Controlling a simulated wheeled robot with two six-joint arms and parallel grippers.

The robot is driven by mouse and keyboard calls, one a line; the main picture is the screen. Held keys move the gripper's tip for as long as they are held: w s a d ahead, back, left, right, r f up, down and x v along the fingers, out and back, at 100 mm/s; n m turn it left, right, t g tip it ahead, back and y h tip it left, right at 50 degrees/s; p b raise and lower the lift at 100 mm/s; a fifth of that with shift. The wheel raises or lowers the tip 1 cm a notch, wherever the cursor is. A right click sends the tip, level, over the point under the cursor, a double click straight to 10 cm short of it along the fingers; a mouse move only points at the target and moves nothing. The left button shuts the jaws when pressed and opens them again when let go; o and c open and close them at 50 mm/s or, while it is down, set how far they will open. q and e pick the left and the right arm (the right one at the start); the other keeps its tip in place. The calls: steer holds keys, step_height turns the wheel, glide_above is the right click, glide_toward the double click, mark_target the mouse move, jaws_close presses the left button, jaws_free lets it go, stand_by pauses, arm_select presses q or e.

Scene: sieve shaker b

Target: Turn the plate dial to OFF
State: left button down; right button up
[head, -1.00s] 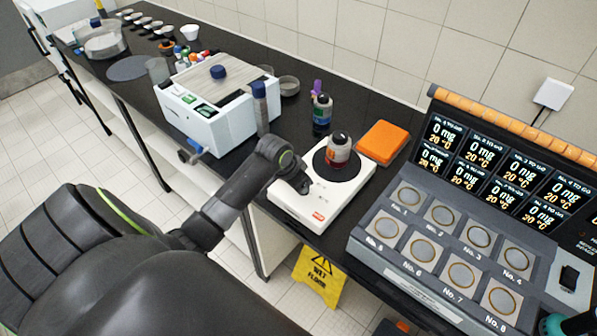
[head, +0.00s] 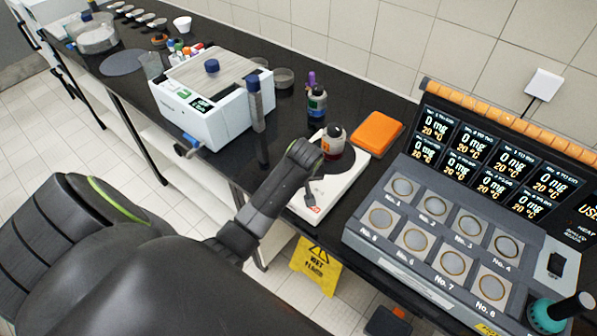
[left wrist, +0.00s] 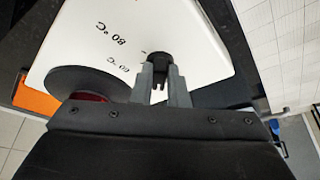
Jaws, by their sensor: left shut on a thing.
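The white hot plate (head: 338,194) stands on the black bench, with a dark round heating disc and a small bottle with a red label (head: 332,142) on it. In the left wrist view the plate's white top (left wrist: 100,30) shows the marks "80 °C" and "60 °C" near the black plate dial (left wrist: 158,60). My left gripper (head: 309,195) reaches down over the plate's front part; its fingers (left wrist: 160,80) are shut on the dial. In the head view my arm hides the dial. The dial's pointer setting cannot be read. My right gripper is not in view.
A white sieve shaker box (head: 205,115) stands left of the plate. An orange block (head: 377,133) and a dark bottle (head: 317,103) are behind it. A yellow wet-floor sign (head: 315,266) stands below the bench.

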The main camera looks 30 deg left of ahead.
arm_select(q)
steer(key=n, duration=0.2)
steer(key=n+g, duration=0.1)
steer(key=n, duration=0.1)
steer(key=n+y, duration=0.1)
steer(key=shift+w+d+r+n+g, duration=0.1)
steer(key=shift+w+d+n+g, duration=0.15)
steer(key=shift+w+n+g, duration=0.15)
stand_by(0.4)
steer(key=c, duration=1.4)
jaws_free()
steer(key=shift+c, duration=0.2)
